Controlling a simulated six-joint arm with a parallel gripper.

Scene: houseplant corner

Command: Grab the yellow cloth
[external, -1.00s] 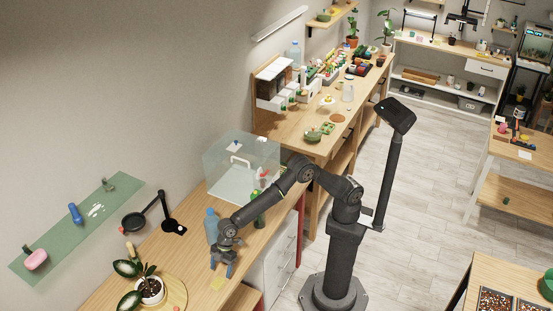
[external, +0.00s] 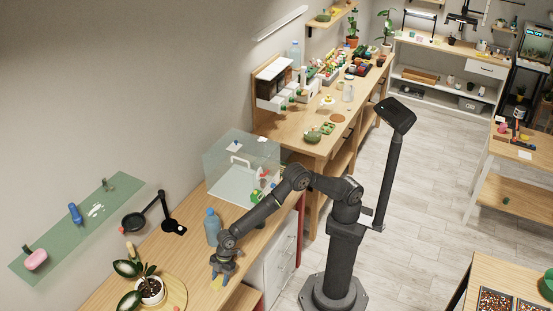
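The yellow cloth (external: 216,284) lies flat on the wooden bench near its front edge, partly hidden under my gripper. My gripper (external: 224,280) points down, with its fingertips at the cloth, close to the bench top. The fingers are small and partly overlapped in this view, so I cannot tell whether they are open or have cloth between them.
A blue bottle (external: 212,228) stands just behind my gripper. A potted plant (external: 150,290) on a round wooden board is to the left. A black magnifier lamp (external: 165,215) and a clear box (external: 240,168) stand farther back. The bench between plant and lamp is mostly clear.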

